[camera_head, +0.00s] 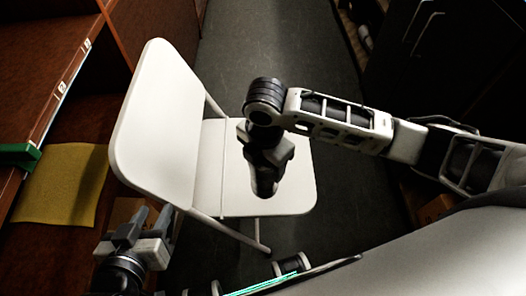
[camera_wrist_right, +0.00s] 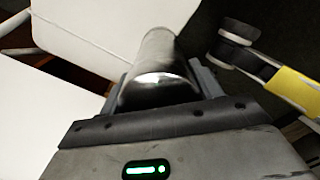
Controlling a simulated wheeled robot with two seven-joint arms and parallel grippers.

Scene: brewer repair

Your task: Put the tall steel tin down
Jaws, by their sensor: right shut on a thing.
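The tall steel tin (camera_wrist_right: 158,75) is a shiny metal cylinder, seen in the right wrist view between the jaws of my right gripper (camera_head: 265,160), which is shut on it. In the head view my right gripper is over the seat of the white folding chair (camera_head: 290,185). A dark rounded shape below its body there may be the tin; I cannot tell whether it touches the seat. My left gripper (camera_head: 148,222) is at the lower left, beside the chair, with its fingers apart and nothing seen between them.
The chair's backrest (camera_head: 160,115) rises left of my right gripper. Dark cabinets (camera_head: 445,50) stand at the upper right. Dark floor (camera_head: 275,45) lies behind the chair.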

